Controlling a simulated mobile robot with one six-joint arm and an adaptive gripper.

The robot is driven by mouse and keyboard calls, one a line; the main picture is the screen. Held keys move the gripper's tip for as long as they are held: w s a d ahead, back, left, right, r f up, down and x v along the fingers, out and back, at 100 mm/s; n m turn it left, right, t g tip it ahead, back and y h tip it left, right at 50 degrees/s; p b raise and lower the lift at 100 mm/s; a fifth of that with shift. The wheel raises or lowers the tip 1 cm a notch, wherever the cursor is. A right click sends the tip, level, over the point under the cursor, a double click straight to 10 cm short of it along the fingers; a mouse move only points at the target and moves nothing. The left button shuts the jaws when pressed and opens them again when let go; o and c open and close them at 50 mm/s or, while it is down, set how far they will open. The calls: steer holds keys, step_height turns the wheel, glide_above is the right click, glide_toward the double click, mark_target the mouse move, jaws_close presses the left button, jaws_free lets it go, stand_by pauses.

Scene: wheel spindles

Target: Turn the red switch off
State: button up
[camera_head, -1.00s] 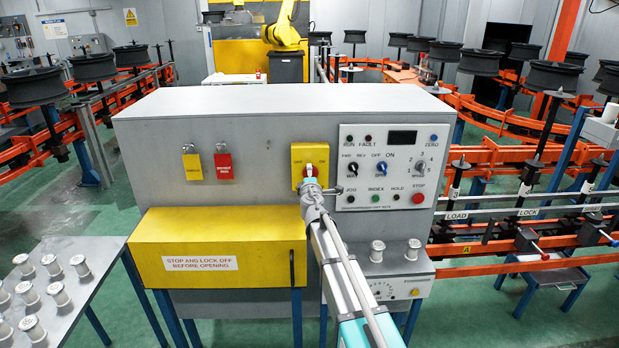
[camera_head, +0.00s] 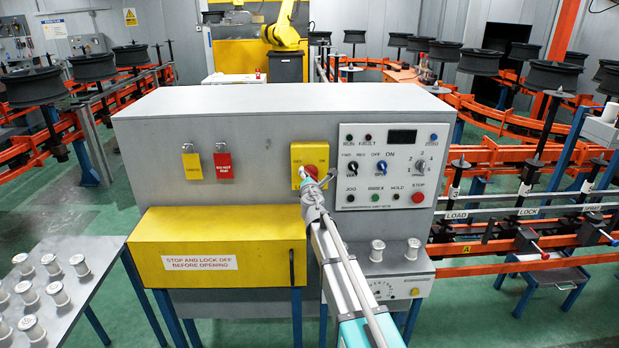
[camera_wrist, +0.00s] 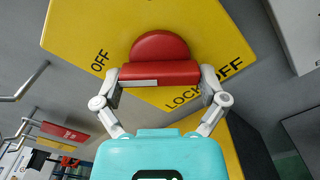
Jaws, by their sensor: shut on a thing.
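The red switch (camera_head: 309,173) is a round knob with a raised bar handle, on a yellow plate (camera_head: 297,155) on the front of the grey cabinet. In the wrist view the red handle (camera_wrist: 160,73) lies between the two fingers of my gripper (camera_wrist: 161,84), which is shut on it from both sides. A pale strip shows along part of the handle. The plate (camera_wrist: 90,25) looks tilted there, with "OFF" lettering on two sides and partly covered "LOCK" lettering. In the head view my gripper (camera_head: 316,181) and arm hide part of the switch.
A control panel (camera_head: 349,136) with knobs and buttons is close to the right of the switch. A yellow cover (camera_head: 215,215) juts out below left. White spools (camera_head: 377,251) stand at lower right.

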stand_by(0.4)
steer(key=o, duration=0.8)
steer(key=shift+s, duration=0.1)
steer(key=s, duration=1.2)
